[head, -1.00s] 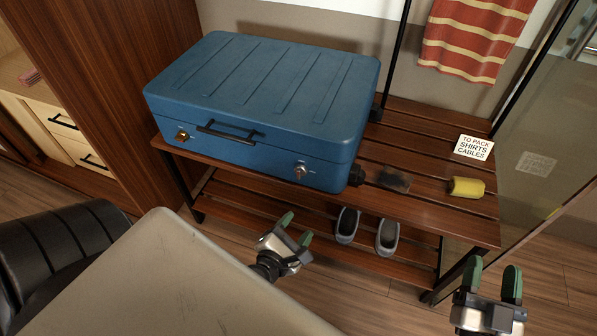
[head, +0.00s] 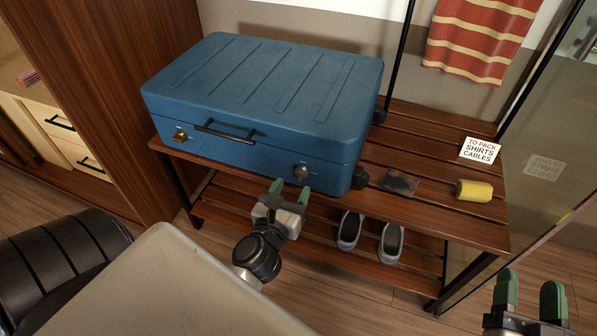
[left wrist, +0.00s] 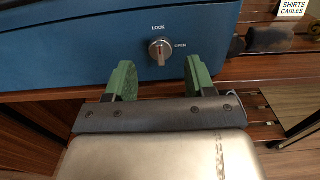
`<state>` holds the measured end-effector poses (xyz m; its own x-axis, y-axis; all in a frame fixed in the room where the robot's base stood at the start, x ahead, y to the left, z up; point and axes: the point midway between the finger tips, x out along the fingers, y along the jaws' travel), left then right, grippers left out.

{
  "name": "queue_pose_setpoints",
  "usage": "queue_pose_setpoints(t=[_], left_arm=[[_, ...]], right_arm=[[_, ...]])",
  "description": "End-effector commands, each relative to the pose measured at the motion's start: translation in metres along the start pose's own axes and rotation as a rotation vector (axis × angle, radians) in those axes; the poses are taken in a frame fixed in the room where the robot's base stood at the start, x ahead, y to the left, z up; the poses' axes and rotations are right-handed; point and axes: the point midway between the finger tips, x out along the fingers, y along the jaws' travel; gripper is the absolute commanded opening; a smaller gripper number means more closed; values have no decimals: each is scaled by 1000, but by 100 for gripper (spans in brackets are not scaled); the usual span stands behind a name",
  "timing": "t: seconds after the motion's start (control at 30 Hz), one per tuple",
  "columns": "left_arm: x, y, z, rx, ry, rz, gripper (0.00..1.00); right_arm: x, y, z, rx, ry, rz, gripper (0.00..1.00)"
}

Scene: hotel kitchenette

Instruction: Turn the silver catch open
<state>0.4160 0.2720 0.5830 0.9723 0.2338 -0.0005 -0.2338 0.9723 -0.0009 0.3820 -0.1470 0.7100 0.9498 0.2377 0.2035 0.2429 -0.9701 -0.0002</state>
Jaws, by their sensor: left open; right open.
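A closed blue suitcase (head: 262,95) lies on a slatted wooden rack. Its silver catch (head: 302,171) is a round knob on the front face, right of the black handle. A brass catch (head: 180,136) is at the left of the front face. My left gripper (head: 290,190) is open and empty, just in front of and below the silver catch, apart from it; its green fingers (left wrist: 160,82) straddle the catch in the wrist view. My right gripper (head: 528,290) is open and empty at lower right.
The rack (head: 430,210) also holds a dark flat item (head: 400,183), a yellow roll (head: 474,190) and a packing sign (head: 480,150). Grey shoes (head: 391,242) stand on its lower shelf. A glass panel (head: 550,130) borders the right side.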

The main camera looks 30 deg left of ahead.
Motion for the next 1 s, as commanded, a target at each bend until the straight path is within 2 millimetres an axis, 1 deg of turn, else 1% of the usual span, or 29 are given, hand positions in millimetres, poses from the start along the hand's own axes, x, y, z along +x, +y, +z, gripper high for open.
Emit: queue_pose_setpoints(t=[0.03,0.1,0.2,0.3,0.43,0.67,0.93,1.0], left_arm=[[12,0,3,0,-4,-2,54],[23,0,3,2,-4,-1,54],[35,0,1,1,-3,-1,54],[43,0,1,1,-2,0,54],[47,0,0,1,0,-1,54],[47,0,0,1,0,0,54],[47,0,0,1,0,0,13],[46,0,0,1,0,0,11]], right_arm=[[-1,1,4,-1,-45,2,54],[-2,2,10,-3,-100,5,54],[-3,3,15,-3,-129,7,54],[-4,3,18,-4,-147,8,54],[-4,3,19,-4,-158,8,54],[-4,3,19,-4,-158,9,54],[-4,3,19,-4,-157,8,54],[-4,3,19,-3,-156,8,54]])
